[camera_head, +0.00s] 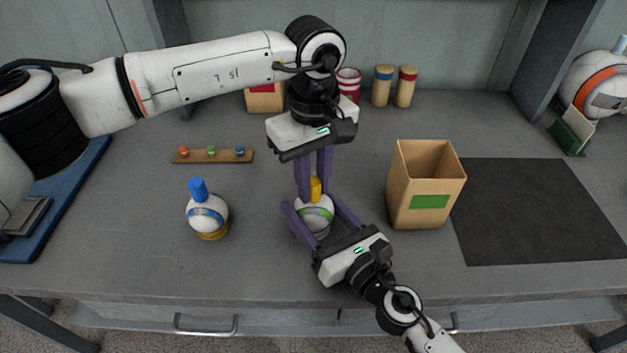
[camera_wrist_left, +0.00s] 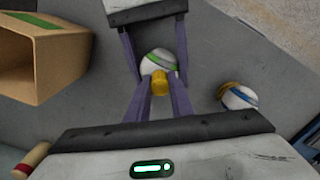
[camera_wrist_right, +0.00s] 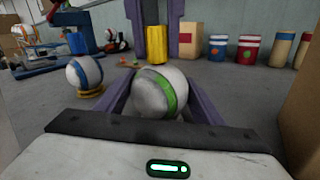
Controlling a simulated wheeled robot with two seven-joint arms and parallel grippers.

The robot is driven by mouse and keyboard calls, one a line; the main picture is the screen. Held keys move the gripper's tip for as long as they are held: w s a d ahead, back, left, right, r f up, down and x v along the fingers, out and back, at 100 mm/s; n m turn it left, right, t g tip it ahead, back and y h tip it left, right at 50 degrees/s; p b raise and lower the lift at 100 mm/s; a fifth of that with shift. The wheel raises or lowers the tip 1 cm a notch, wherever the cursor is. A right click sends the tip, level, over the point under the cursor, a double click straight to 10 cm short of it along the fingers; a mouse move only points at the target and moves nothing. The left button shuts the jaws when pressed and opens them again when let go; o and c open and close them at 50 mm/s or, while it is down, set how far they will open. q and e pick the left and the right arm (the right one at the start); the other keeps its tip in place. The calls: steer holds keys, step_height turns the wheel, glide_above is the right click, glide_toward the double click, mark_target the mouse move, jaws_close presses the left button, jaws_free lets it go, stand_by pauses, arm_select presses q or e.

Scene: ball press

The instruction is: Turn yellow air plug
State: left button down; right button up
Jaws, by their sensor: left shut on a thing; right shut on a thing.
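A white ball with a green stripe (camera_head: 314,214) stands on the table with a yellow air plug (camera_head: 316,188) on its top. The ball also shows in the left wrist view (camera_wrist_left: 158,64) and the right wrist view (camera_wrist_right: 160,93); the plug shows there too (camera_wrist_left: 160,83) (camera_wrist_right: 156,44). My left gripper (camera_head: 315,190) points down from above, its purple fingers shut on the yellow plug. My right gripper (camera_head: 314,208) reaches in from the front right, its fingers on both sides of the ball and shut on it. The ball's underside is hidden.
A blue-striped ball with a blue plug (camera_head: 207,215) stands on a yellow ring to the left. A cardboard box with a green label (camera_head: 412,208) and a dark mat (camera_head: 530,210) are right. A strip with coloured pegs (camera_head: 212,156) lies behind. Cans (camera_head: 382,86) stand at the back.

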mark_target(314, 182)
arm_select(q)
steer(key=m, duration=0.6)
steer(key=shift+d+r+m, duration=0.1)
steer(key=shift+r+m, duration=0.2)
arm_select(e)
steer(key=shift+s+d+f, duration=0.1)
steer(key=shift+s+f, duration=0.05)
steer(key=shift+f, duration=0.35)
arm_select(q)
steer(key=c, duration=1.6)
jaws_free()
steer(key=shift+o, duration=0.3)
steer(key=shift+f, duration=0.1)
arm_select(e)
steer(key=shift+r, duration=0.1)
steer(key=shift+r, duration=0.25)
arm_select(q)
step_height(314, 182, up, 12)
